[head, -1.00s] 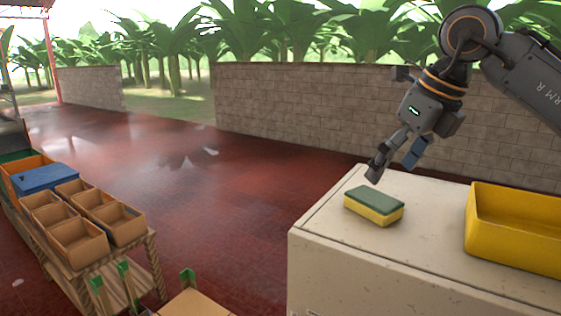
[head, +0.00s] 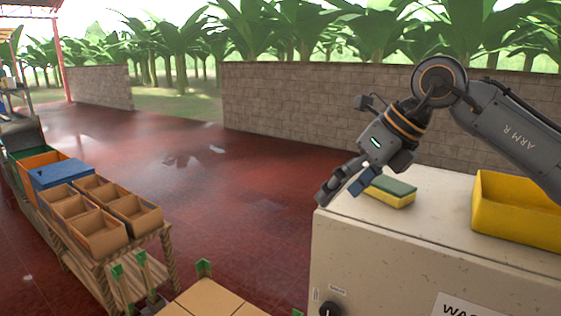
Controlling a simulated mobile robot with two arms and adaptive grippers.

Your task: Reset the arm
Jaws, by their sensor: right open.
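My right gripper (head: 341,190) is open and empty. It hangs in the air by the left edge of the white cabinet (head: 440,235), its fingers pointing down and to the left. My right arm comes in from the right side of the head view. A green and yellow sponge (head: 391,191) lies on the cabinet top, just right of the gripper in the picture and partly hidden by it. My left gripper is not in view.
A yellow bin (head: 515,223) stands on the cabinet's right part. A wooden stand with several cardboard boxes (head: 97,238) and a blue box (head: 62,172) is at left. Tan boxes (head: 207,301) sit low in front. The red tiled floor (head: 225,200) between is clear.

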